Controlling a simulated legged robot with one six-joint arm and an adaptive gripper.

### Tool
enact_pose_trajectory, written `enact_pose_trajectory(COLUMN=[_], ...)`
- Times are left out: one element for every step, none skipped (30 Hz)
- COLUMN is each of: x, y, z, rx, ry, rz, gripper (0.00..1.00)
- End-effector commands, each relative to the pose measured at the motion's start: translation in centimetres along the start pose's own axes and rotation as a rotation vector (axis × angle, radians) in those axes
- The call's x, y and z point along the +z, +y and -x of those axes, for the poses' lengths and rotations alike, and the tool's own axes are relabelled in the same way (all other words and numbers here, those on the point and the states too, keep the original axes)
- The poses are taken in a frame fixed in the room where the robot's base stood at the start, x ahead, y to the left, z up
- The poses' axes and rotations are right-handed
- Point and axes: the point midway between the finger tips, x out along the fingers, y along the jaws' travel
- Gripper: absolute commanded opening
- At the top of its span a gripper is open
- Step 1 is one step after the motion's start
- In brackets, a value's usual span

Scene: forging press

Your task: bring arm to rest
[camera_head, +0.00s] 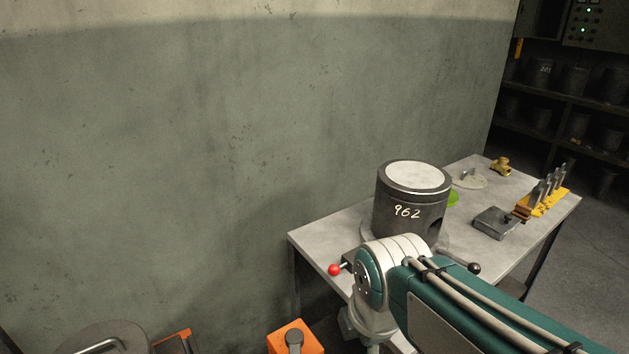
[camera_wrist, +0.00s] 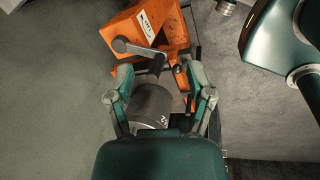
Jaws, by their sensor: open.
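My gripper (camera_wrist: 160,72) shows in the wrist view with its two teal fingers spread apart. A dark grey cylinder (camera_wrist: 153,104) with white marking on its side shows in the gap between the fingers, and I cannot tell how far beyond them it is. An orange machine (camera_wrist: 135,32) with a grey crank handle lies past the fingertips. In the head view my teal arm crosses the lower right in front of the table, and the gripper itself is hidden.
A grey table (camera_head: 335,230) stands against the wall. It carries a large dark cylinder marked 962 (camera_head: 410,200), a grey block (camera_head: 495,222) and a yellow rack (camera_head: 545,200). A red-knobbed lever (camera_head: 335,269) is beside my arm. An orange box (camera_head: 295,338) is below.

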Motion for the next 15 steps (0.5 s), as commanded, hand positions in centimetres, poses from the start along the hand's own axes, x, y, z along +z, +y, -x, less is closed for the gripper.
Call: enact_pose_trajectory(x=[0.7, 1.0, 1.5, 1.8, 2.1, 2.5, 2.8, 3.1, 3.5, 3.8, 4.0, 4.4, 4.7, 4.9, 5.2], y=[-0.4, -0.7, -1.0, -1.2, -1.5, -1.8, -2.1, -2.4, -2.7, -3.0, -3.2, -3.6, -3.9, -4.2, -4.6], z=[0.4, 0.6, 0.9, 1.0, 1.2, 1.5, 1.6, 1.8, 2.0, 2.2, 2.3, 2.5, 2.6, 2.8, 2.9], rx=[0.020, 0.031, 0.048, 0.058, 0.070, 0.085, 0.097, 0.108, 0.124, 0.137, 0.149, 0.166, 0.178, 0.190, 0.205], ry=[-0.004, -0.005, -0.006, -0.006, -0.005, -0.003, -0.001, 0.001, 0.006, 0.010, 0.015, 0.023, 0.029, 0.037, 0.047], rz=[-0.116, -0.190, -0.290, -0.364, -0.438, -0.538, -0.612, -0.687, -0.784, -0.858, -0.932, -1.030, -1.104, -1.177, -1.276], gripper=[0.69, 0.69, 0.69, 0.69, 0.69, 0.69, 0.69, 0.69, 0.69, 0.69, 0.69, 0.69, 0.69, 0.69, 0.69])
